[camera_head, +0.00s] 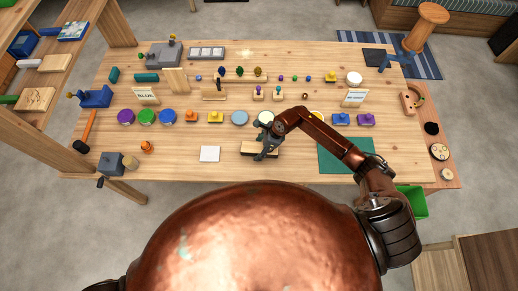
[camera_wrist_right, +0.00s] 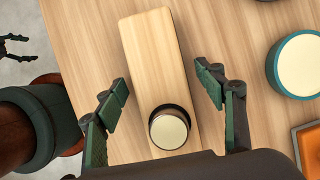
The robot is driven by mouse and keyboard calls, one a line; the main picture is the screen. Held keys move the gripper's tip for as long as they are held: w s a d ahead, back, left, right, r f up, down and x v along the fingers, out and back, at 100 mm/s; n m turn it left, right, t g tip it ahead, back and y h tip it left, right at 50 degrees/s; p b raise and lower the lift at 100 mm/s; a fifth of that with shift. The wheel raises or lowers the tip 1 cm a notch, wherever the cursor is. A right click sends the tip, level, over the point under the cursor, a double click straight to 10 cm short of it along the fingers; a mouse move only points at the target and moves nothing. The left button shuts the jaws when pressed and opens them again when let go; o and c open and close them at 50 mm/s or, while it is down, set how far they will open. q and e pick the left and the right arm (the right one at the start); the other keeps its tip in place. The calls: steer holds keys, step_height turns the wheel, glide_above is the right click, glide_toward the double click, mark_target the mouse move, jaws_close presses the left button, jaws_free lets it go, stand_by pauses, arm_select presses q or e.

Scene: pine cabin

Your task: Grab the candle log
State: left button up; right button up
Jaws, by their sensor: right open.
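The candle log is a pale, flat wooden block (camera_wrist_right: 155,55) with a round cream-topped candle in a dark ring near one end. In the head view the candle log (camera_head: 248,148) lies at the table's front edge, partly hidden by my right gripper (camera_head: 264,152). In the right wrist view my right gripper (camera_wrist_right: 166,97) is open, one finger on each side of the block, with visible gaps to it. A dark claw, apparently my left gripper (camera_wrist_right: 14,46), shows small at that view's left edge, over the floor; its jaw state is unclear.
A white square (camera_head: 209,154) lies left of the log and a green mat (camera_head: 344,155) right of it. A row of coloured round pieces, including a pale blue disc (camera_head: 239,118), stands behind. A teal-rimmed round piece (camera_wrist_right: 299,65) is near the right finger.

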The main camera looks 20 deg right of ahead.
steer(key=c, duration=1.3)
arm_select(q)
steer(key=shift+a, duration=0.1)
arm_select(e)
steer(key=shift+c, duration=0.6)
arm_select(q)
steer(key=shift+w, duration=0.1)
arm_select(e)
steer(key=shift+w+r, duration=0.1)
